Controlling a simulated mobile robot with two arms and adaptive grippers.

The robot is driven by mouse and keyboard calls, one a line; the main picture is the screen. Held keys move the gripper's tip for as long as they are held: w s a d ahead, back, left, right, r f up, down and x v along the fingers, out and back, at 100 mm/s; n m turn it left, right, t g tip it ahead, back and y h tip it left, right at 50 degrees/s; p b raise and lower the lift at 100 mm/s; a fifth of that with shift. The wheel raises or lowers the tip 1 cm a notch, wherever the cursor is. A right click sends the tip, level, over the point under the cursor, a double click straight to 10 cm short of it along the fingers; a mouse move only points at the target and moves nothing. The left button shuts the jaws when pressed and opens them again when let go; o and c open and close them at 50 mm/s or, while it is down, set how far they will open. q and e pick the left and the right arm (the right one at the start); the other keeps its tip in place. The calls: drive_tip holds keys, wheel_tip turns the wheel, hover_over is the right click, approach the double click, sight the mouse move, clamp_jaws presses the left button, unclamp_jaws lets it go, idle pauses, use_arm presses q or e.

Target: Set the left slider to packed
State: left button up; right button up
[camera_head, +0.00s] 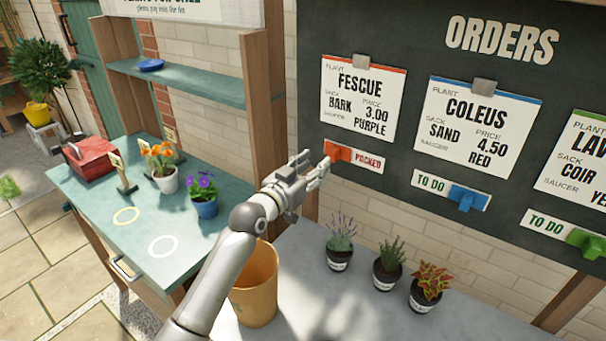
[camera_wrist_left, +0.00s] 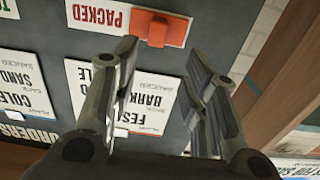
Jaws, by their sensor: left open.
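The left slider has an orange-red knob (camera_head: 340,152) at the left end of its track, under the Fescue card (camera_head: 361,100). The word PACKED (camera_head: 369,162) shows uncovered to the knob's right. My left gripper (camera_head: 322,167) is just left of and below the knob. In the left wrist view, the knob (camera_wrist_left: 160,28) lies beyond the fingertips of the open, empty gripper (camera_wrist_left: 161,66), and it appears clear of both fingers. My right gripper is not in view.
The blue slider (camera_head: 468,198) and green slider (camera_head: 585,243) sit at the right of their tracks, with TO DO showing. Several potted plants (camera_head: 388,265) stand on the grey bench below. A wooden post (camera_head: 265,95) is left of the board (camera_head: 430,50).

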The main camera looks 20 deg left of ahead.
use_arm(q)
drive_tip(key=shift+s+a, duration=0.25)
drive_tip(key=shift+s, duration=0.8)
drive_tip(key=shift+s+a, duration=0.2)
drive_tip(key=shift+s, duration=0.85)
